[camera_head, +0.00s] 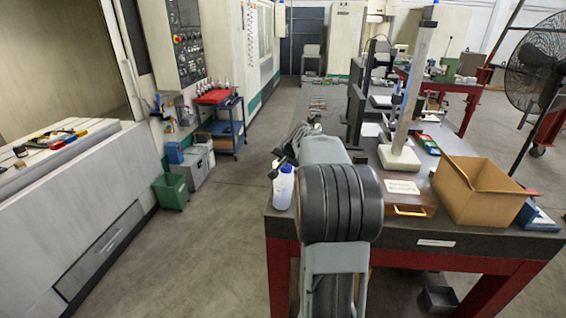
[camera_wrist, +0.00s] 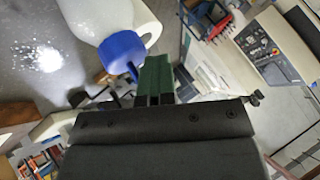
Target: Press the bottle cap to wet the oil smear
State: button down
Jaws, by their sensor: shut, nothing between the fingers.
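The bottle (camera_head: 283,190) is white with a blue cap and stands at the near left corner of the dark table. In the wrist view the white bottle (camera_wrist: 141,22) lies across the top, and its blue cap (camera_wrist: 121,52) is beside my fingertips. My gripper (camera_wrist: 156,62) is shut and empty, with its green fingers close to the cap. I cannot tell whether they touch it. A whitish speckled patch (camera_wrist: 40,57) shows on the dark surface left of the bottle; I cannot tell whether it is the oil smear. My arm hides part of the table in the head view.
An open cardboard box (camera_head: 478,195), a brown case (camera_head: 408,200) and a white-based stand (camera_head: 399,158) occupy the table (camera_head: 430,238) to the right. A blue trolley (camera_head: 226,128) and a green bin (camera_head: 171,191) stand on the floor at left. The aisle between is clear.

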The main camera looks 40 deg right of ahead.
jog(key=shift+r, duration=0.3)
jog(key=shift+r+p, duration=2.35)
jog(key=shift+r, duration=0.6)
